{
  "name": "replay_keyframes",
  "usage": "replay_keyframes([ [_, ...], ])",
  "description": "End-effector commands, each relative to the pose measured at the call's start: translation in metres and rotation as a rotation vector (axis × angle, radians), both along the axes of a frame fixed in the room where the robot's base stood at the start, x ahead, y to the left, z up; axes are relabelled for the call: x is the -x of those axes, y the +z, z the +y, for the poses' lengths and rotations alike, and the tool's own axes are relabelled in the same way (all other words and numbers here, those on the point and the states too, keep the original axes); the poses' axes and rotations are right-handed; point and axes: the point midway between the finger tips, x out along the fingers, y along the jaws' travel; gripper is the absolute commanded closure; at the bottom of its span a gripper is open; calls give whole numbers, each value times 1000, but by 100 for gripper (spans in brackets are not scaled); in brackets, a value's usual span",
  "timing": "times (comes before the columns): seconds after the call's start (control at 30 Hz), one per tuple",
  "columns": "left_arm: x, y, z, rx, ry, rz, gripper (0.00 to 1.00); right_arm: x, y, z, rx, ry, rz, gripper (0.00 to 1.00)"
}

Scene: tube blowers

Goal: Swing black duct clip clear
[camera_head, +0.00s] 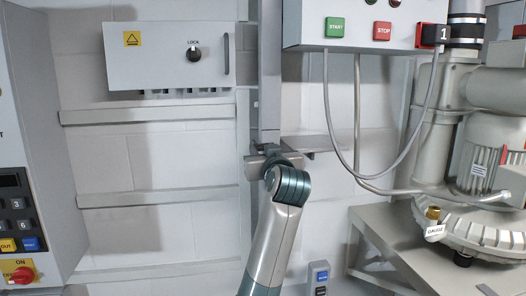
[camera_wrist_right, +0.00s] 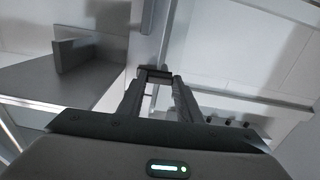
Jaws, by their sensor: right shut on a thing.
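My right gripper (camera_head: 265,160) is at the grey vertical duct (camera_head: 269,70), seen from behind its wrist in the head view. In the right wrist view its two fingers (camera_wrist_right: 158,78) are shut on a small black piece, which looks like the black duct clip (camera_wrist_right: 157,73), beside the duct (camera_wrist_right: 152,30). In the head view the clip is hidden by my right gripper and wrist. How far the clip is swung cannot be told. My left gripper is not in view.
A grey lock box (camera_head: 165,60) is at upper left; a START/STOP box (camera_head: 355,22) with hanging cables is at upper right. A grey bracket (camera_head: 318,142) sticks out right of the duct. A blower (camera_head: 490,150) stands on a bench at right. A keypad cabinet (camera_head: 30,120) stands at far left.

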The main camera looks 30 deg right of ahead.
Motion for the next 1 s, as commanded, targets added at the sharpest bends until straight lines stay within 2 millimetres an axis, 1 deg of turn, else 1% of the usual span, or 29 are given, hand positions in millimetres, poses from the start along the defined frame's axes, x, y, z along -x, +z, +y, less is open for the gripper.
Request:
replay_keyframes([
  [0.17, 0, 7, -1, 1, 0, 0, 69, 0, 3, -1, 82, -1, 30, 90],
  [0.37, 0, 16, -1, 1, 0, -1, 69, 0, 5, 0, 222, -1, 80, 90],
  [1.0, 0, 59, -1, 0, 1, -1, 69, -1, 9, 3, 788, -1, 286, 90],
])
